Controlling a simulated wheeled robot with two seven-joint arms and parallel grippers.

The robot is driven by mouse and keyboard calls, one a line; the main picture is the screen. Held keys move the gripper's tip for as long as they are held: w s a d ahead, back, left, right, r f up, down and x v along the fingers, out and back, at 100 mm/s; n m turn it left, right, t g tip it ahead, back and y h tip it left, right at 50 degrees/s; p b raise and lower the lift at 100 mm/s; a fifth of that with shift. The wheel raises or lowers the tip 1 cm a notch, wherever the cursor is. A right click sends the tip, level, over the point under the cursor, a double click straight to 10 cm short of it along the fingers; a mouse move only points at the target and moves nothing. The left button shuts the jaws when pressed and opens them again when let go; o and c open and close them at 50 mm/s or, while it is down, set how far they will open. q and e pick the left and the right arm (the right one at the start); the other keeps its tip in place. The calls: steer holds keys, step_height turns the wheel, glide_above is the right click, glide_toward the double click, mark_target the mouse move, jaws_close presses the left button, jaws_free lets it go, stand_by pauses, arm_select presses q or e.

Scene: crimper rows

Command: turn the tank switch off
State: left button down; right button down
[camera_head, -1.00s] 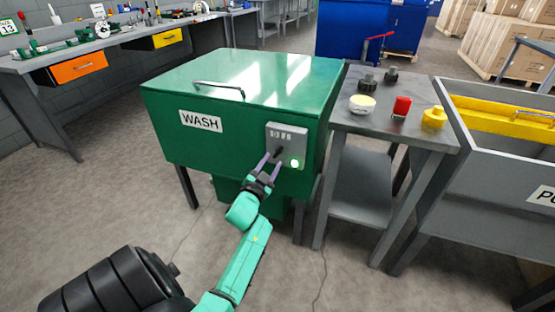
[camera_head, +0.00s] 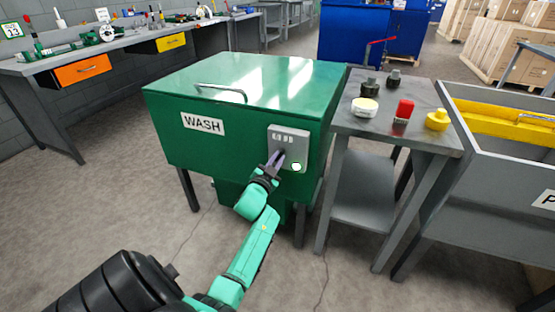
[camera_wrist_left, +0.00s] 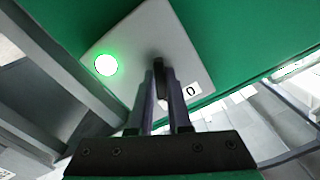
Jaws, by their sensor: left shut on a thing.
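The green wash tank (camera_head: 240,110) stands in the middle of the head view with its lid down. A grey switch panel (camera_head: 290,137) is on its front right. The panel's round lamp (camera_head: 296,167) glows; it is bright green in the left wrist view (camera_wrist_left: 106,65). My left gripper (camera_head: 275,158) is at the panel, its fingers (camera_wrist_left: 164,98) shut on the dark switch lever (camera_wrist_left: 158,67). A "0" label (camera_wrist_left: 191,90) is right of the lever in the wrist view. The fingers hide much of the lever. My right gripper is not in view.
A grey side table (camera_head: 385,120) right of the tank holds a red-topped container (camera_head: 403,110), a yellow one (camera_head: 437,119) and dark knobs. A grey basin with a yellow insert (camera_head: 490,122) is farther right. A workbench (camera_head: 130,40) runs along the left wall.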

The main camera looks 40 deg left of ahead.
arm_select(q)
steer(key=n+p, duration=0.5)
steer(key=n, duration=0.3)
steer(key=shift+d+r+p, duration=0.1)
steer(key=shift+p, duration=0.2)
steer(key=shift+n+p, duration=0.7)
steer(key=shift+n, duration=1.2)
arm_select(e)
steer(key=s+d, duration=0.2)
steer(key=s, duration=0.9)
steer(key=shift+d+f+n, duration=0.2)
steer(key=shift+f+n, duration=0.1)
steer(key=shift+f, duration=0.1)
arm_select(q)
steer(key=c, duration=0.9)
jaws_free()
steer(key=shift+o, duration=0.2)
steer(key=p+v, duration=0.2)
steer(key=v, duration=1.2)
steer(key=shift+s+d+p, duration=0.2)
steer(key=shift+s+p, duration=0.05)
steer(key=shift+p, duration=0.05)
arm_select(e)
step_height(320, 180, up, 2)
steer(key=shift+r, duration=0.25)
